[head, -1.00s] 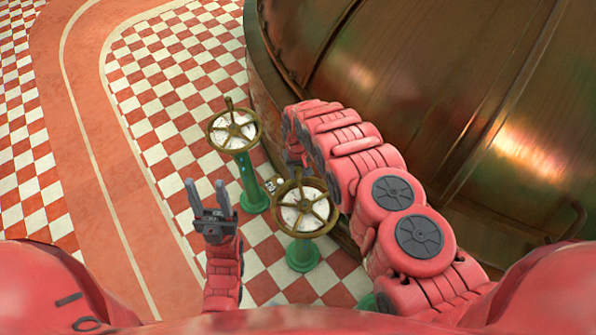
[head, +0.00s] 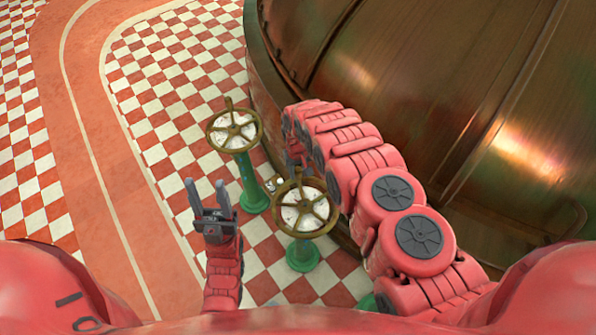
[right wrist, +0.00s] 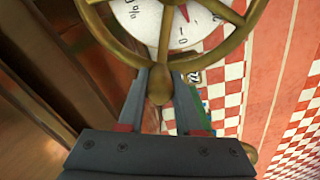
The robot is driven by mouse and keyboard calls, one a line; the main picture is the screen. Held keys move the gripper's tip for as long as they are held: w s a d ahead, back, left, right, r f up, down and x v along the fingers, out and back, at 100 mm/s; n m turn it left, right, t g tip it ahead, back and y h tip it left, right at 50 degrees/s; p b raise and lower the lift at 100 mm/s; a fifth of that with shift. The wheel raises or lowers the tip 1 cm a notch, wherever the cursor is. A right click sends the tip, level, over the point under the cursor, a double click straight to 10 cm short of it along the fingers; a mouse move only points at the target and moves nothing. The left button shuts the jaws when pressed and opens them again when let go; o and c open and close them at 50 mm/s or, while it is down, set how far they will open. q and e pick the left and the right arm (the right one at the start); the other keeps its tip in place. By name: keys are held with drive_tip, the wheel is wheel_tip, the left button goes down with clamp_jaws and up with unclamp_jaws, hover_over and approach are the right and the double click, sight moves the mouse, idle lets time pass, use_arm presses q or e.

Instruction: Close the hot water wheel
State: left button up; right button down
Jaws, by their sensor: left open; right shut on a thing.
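Two brass handwheels with white dials stand on green posts: a near wheel (head: 304,207) and a far wheel (head: 234,131). No readable label tells me which one is hot water. My right gripper (head: 294,162) reaches over the near wheel's far rim. In the right wrist view the right gripper (right wrist: 160,88) is shut on the brass knob (right wrist: 160,84) at the rim of a wheel (right wrist: 168,59), whose dial has a red needle. My left gripper (head: 206,195) is open and empty, left of the near wheel and below the far wheel.
A big copper kettle (head: 410,90) fills the upper right, close to the wheels and my right arm. A small numbered tag (head: 273,184) sits between the wheels. The checkered floor (head: 165,85) to the left is clear. A brass ring (head: 568,219) shows at the right.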

drive_tip(key=shift+w+d+r+m, duration=0.1)
drive_tip(key=shift+w+d+m, duration=0.05)
drive_tip(key=shift+d+m, duration=0.5)
drive_tip(key=shift+w+d+m, duration=0.1)
drive_tip(key=shift+d+m, duration=0.45)
drive_tip(key=shift+m, duration=0.2)
drive_tip(key=c, duration=0.6)
unclamp_jaws()
drive_tip(key=shift+s, duration=0.1)
drive_tip(key=shift+r, duration=0.3)
wheel_tip(320, 180, up, 17)
drive_tip(key=p, duration=0.8)
drive_tip(key=shift+f, duration=0.15)
